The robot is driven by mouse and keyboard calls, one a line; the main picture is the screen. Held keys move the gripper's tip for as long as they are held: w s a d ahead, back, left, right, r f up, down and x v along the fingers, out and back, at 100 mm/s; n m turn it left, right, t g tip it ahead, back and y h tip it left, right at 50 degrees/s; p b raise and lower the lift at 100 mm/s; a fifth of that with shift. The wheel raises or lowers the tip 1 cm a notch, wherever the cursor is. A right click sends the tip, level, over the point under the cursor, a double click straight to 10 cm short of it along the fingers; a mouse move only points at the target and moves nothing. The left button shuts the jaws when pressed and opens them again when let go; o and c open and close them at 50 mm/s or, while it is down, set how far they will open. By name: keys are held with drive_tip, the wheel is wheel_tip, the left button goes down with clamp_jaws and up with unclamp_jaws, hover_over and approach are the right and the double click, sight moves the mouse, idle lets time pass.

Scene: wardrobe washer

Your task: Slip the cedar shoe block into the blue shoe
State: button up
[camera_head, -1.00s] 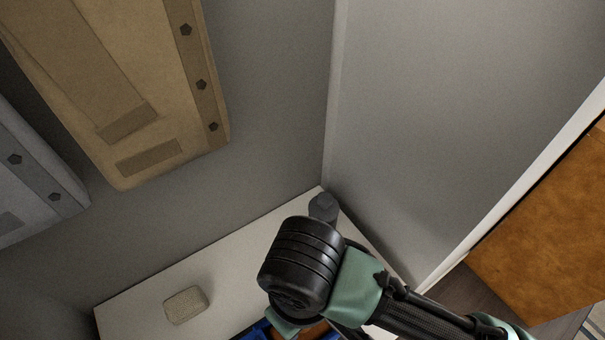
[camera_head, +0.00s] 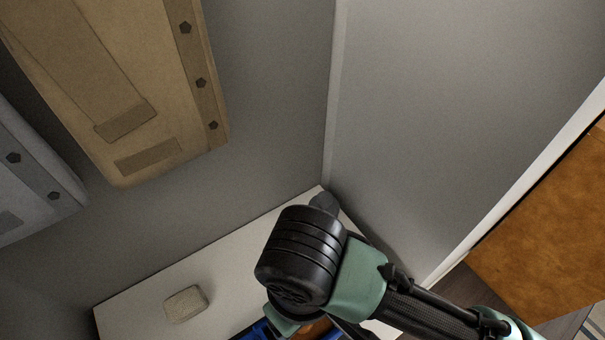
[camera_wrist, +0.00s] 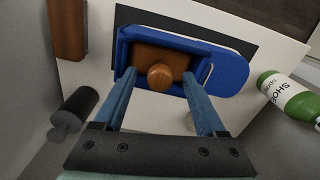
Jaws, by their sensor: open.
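The blue shoe (camera_wrist: 228,72) lies on a dark mat in the wrist view, with its opening toward the left. The brown cedar shoe block (camera_wrist: 145,55) sits within the shoe's opening, its round knob (camera_wrist: 160,75) facing the camera. How deep it sits I cannot tell. My gripper (camera_wrist: 162,80) is open, its two blue fingers spread to either side of the knob, with a gap showing. In the head view my wrist hides most of the shoe; only a blue edge (camera_head: 258,330) shows.
A beige block (camera_head: 186,304) lies on the white shelf (camera_head: 130,307). A dark grey cylinder (camera_wrist: 75,110) stands near the corner walls. A green bottle (camera_wrist: 290,97) is right of the shoe, and a wooden piece (camera_wrist: 67,28) is at upper left. Garments (camera_head: 120,90) hang above.

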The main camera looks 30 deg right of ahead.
wheel_tip(320, 180, up, 11)
drive_tip(key=p, duration=0.3)
drive_tip(key=shift+f, duration=0.1)
idle(0.4)
